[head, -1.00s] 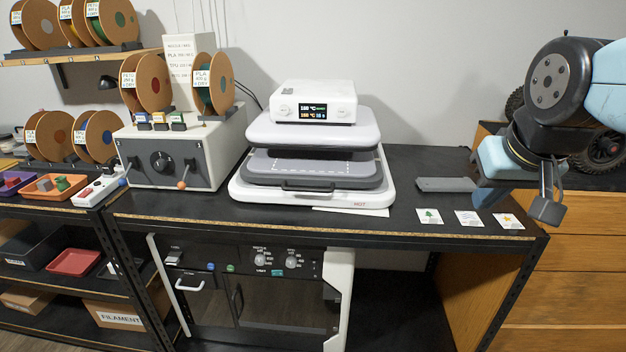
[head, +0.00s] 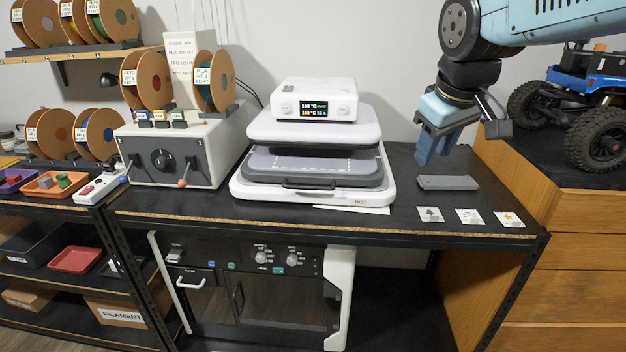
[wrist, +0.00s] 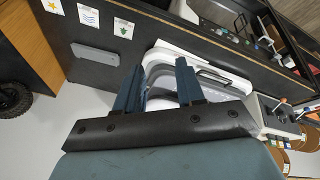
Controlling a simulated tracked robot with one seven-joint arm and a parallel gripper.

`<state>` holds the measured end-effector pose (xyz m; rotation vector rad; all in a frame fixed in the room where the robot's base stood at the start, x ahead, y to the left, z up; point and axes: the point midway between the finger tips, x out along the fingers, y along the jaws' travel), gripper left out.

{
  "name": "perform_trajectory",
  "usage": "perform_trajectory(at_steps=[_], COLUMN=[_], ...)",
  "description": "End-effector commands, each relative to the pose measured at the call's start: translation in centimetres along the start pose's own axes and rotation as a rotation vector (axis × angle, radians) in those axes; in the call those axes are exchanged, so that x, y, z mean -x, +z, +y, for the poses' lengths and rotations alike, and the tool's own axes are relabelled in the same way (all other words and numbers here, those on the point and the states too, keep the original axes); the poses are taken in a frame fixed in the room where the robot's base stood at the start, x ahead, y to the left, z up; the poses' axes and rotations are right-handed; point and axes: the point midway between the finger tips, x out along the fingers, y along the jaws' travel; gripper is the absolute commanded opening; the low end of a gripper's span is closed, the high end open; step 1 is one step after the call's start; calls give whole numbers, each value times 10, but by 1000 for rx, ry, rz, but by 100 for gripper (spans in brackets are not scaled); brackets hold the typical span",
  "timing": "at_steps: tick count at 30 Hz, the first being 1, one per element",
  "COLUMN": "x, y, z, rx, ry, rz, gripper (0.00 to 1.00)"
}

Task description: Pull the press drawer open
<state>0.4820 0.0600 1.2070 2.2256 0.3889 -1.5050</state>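The heat press (head: 316,128) stands on the black bench, with a white upper body and a small display. Its grey drawer (head: 262,163) sits low between the upper plate and the white base, with a dark handle (head: 308,184) at the front. In the wrist view the press (wrist: 170,60) lies beyond my fingers, and its handle (wrist: 215,76) shows to the right of them. My gripper (head: 432,150) hangs above the bench to the right of the press, clear of it. In the wrist view its two blue fingers (wrist: 158,80) are apart with nothing held between them.
A flat grey block (head: 447,183) lies below my gripper, with several picture cards (head: 468,216) in front of it. A grey-white machine with spools (head: 170,155) stands left of the press. An RC crawler (head: 590,120) is on the wooden cabinet at right.

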Motion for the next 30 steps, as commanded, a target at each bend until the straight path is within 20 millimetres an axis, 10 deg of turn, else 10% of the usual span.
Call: perform_trajectory(at_steps=[18,30], x=[-65,-92], y=[-177,-215], z=[-92,-132], rx=[815,1035], ry=[-129,-178], rz=[-98,-106], gripper=[38,38])
